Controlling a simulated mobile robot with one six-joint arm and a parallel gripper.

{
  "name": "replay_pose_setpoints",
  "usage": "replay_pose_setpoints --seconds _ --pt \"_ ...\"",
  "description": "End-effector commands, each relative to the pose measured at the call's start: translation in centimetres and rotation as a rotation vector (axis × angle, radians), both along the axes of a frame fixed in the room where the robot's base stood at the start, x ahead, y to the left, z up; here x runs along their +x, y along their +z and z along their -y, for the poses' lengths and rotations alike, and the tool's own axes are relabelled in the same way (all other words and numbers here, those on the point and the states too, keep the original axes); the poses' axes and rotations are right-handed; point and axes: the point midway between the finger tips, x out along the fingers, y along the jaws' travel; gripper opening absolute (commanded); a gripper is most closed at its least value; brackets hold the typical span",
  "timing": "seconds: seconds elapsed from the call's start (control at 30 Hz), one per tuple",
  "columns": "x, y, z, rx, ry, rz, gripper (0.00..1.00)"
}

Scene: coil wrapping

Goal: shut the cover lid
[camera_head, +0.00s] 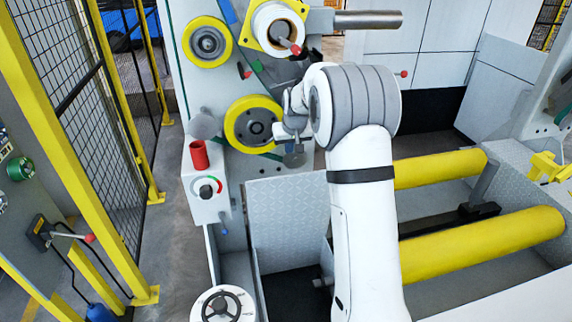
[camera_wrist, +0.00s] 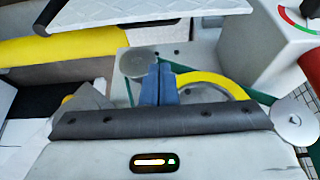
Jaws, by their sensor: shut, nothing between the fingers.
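The cover lid (camera_head: 287,222) is a grey patterned metal plate. In the head view it stands raised, left of my arm, behind a dark opening (camera_head: 290,288) in the floor-level frame. A patterned plate, which looks like the same lid (camera_wrist: 130,12), crosses the top of the wrist view. My gripper (camera_wrist: 158,72) shows there as two blue fingers pressed together and empty, apart from the plate. In the head view my wrist is above the lid by the yellow-rimmed wheel (camera_head: 254,124), and the fingertips cannot be made out.
A control box (camera_head: 207,187) with a red cylinder (camera_head: 199,155) stands left of the lid. Yellow rollers (camera_head: 482,245) lie to the right of my arm. A grey disc (camera_wrist: 138,62) is close to the fingers.

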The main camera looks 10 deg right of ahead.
Motion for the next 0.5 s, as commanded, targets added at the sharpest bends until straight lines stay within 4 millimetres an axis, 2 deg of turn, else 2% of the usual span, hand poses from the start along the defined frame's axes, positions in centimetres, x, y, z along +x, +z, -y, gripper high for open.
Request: replay_pose_setpoints --seconds 0.1,0.27,0.5 --pt "1.8 -1.0 0.4 -0.001 0.000 0.011 0.00" --pt "2.8 -2.2 0.5 -0.001 0.000 0.013 0.00" --pt "4.5 -6.1 0.4 -0.001 0.000 0.010 0.00"
